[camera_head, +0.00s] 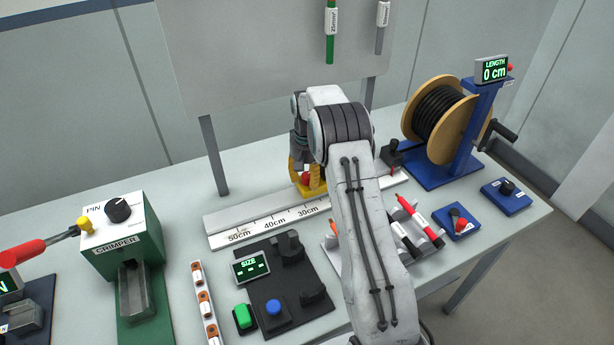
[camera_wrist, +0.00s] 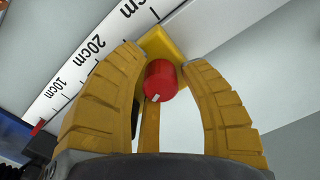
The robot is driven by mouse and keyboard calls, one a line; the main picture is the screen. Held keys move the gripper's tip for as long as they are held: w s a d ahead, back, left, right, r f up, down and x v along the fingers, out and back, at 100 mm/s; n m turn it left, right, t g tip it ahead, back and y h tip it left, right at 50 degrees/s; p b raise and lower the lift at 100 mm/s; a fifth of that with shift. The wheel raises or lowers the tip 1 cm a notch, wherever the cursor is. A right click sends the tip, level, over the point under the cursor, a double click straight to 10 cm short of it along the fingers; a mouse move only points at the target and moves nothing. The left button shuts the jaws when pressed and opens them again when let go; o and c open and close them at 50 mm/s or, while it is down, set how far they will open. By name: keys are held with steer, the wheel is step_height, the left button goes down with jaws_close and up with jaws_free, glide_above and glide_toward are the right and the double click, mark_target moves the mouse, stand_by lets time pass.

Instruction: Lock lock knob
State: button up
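The lock knob is a red cylinder with a white mark (camera_wrist: 161,80) on a yellow block (camera_wrist: 160,44) on the white ruler rail (camera_wrist: 82,62). In the head view the red knob (camera_head: 306,178) is partly hidden by my gripper (camera_head: 307,172) and arm. In the wrist view my gripper (camera_wrist: 163,60) has its two yellow fingers on either side of the knob. Small gaps seem to show between knob and fingers, so it looks open around the knob. I cannot tell how deep the knob sits between the fingertips.
A cable reel (camera_head: 438,118) on a blue stand is at the right, with a display reading 0 cm (camera_head: 493,70). A green crimper (camera_head: 127,250) stands at the left.

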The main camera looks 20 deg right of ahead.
mark_target(307, 174)
steer(key=shift+o, duration=1.4)
steer(key=shift+r, duration=0.1)
step_height(307, 174, up, 12)
steer(key=shift+r+p, duration=0.15)
steer(key=shift+p, duration=0.25)
